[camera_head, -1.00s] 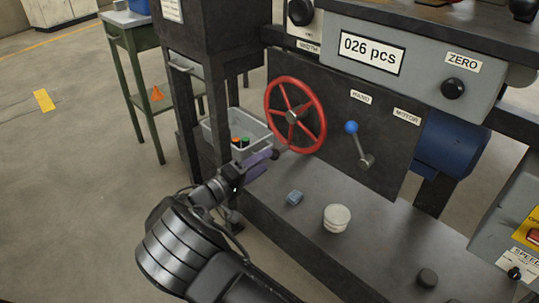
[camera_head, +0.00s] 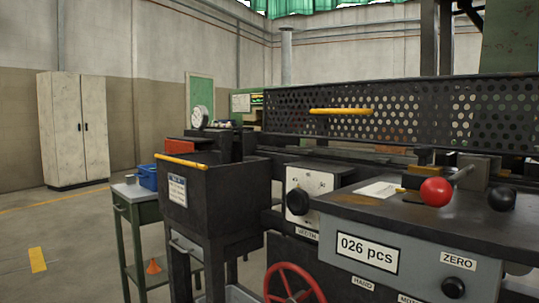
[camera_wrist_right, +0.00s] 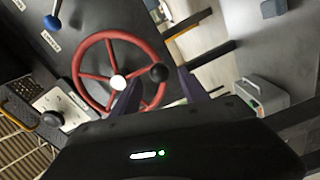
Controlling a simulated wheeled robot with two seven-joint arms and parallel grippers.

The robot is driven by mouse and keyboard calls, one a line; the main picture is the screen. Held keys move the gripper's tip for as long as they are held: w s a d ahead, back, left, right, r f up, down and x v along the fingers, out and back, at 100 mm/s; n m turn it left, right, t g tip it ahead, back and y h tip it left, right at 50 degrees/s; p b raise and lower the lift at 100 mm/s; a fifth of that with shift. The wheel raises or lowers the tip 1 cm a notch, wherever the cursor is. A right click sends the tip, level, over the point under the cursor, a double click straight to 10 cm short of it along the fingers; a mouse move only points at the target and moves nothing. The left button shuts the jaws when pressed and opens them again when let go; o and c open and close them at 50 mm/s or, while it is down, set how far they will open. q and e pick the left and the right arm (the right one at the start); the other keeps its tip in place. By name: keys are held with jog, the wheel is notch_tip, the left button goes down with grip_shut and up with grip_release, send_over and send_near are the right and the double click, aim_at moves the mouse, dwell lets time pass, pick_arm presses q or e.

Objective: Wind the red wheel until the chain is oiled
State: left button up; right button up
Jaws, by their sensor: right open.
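The red wheel (camera_head: 292,284) shows only its upper part at the bottom edge of the head view. In the right wrist view the whole red wheel (camera_wrist_right: 84,76) is visible, with spokes, a pale hub and a black handle knob (camera_wrist_right: 158,73) on its rim. My right gripper (camera_wrist_right: 158,86) is open, its two purple fingers pointing toward the wheel, with the knob appearing between and just beyond the fingertips. I cannot tell whether either finger touches it. My left gripper is not in view. I cannot make out the chain.
A blue-knobbed lever (camera_wrist_right: 53,22) stands beside the wheel. The counter panel (camera_head: 367,250) reads 026 pcs. A black dial (camera_head: 298,201) and a red ball knob (camera_head: 436,192) are above. A grey bin (camera_wrist_right: 262,98) lies right of the fingers in the wrist view.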

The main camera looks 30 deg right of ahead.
pick_arm(q)
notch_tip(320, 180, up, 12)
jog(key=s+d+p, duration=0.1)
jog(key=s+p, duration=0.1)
jog(key=p, duration=1)
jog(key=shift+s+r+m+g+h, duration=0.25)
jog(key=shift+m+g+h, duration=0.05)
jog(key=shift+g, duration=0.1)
pick_arm(e)
jog(key=n+t, duration=0.1)
jog(key=n, duration=0.5)
jog(key=s+a+n+t+y, duration=0.1)
jog(key=n, duration=0.6)
jog(key=s+n+t, duration=0.1)
jog(key=n, duration=0.6)
jog(key=shift+a+r, duration=0.15)
jog(key=shift+a, duration=0.15)
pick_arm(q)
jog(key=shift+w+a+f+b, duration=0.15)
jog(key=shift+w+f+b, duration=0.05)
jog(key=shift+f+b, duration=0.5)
pick_arm(e)
jog(key=shift+x, duration=3.9)
jog(key=shift+w+a, duration=0.1)
jog(key=shift+c, duration=0.2)
grip_shut()
